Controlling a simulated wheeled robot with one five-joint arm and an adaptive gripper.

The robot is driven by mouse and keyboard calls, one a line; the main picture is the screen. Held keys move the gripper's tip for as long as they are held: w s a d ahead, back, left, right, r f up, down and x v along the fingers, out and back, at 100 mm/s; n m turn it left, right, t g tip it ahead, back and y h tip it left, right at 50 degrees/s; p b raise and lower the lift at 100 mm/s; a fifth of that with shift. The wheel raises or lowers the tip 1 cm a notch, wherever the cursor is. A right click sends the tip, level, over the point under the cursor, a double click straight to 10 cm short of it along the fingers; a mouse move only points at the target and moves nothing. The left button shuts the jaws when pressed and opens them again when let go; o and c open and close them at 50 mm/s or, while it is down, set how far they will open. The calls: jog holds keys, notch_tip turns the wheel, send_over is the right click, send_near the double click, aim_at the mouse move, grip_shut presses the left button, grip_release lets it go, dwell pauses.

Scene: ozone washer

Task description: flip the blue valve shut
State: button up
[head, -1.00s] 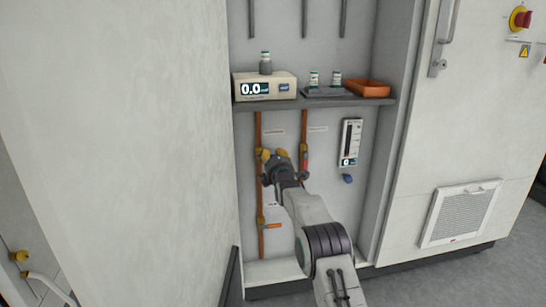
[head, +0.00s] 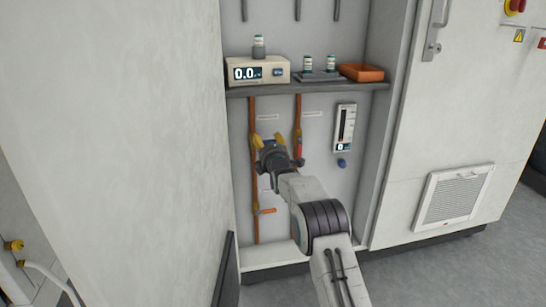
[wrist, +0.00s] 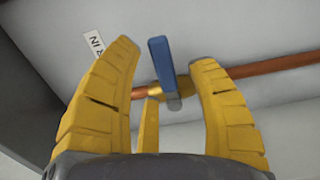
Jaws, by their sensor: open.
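The blue valve's lever (wrist: 161,62) shows in the wrist view, standing out across a copper pipe (wrist: 270,65). Its grey pivot end is near the pipe and its blue end points up in the picture. My gripper (wrist: 165,54) is open, with yellow fingers on the left and right of the lever and clear gaps on both sides. A third yellow finger shows low in the middle. In the head view my gripper (head: 269,138) is in front of the left copper pipe (head: 254,185), and the blue lever is hidden behind it.
A red handle (head: 300,152) is on the right-hand pipe, close to my gripper. An orange handle (head: 266,211) is lower on the left pipe. A flow meter (head: 345,128) with a blue knob (head: 342,162) is to the right. A shelf (head: 310,87) crosses above.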

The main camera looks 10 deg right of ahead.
jog(key=s, duration=1)
jog(key=shift+s, duration=0.25)
jog(key=shift+a, duration=0.1)
jog(key=shift+r, duration=0.1)
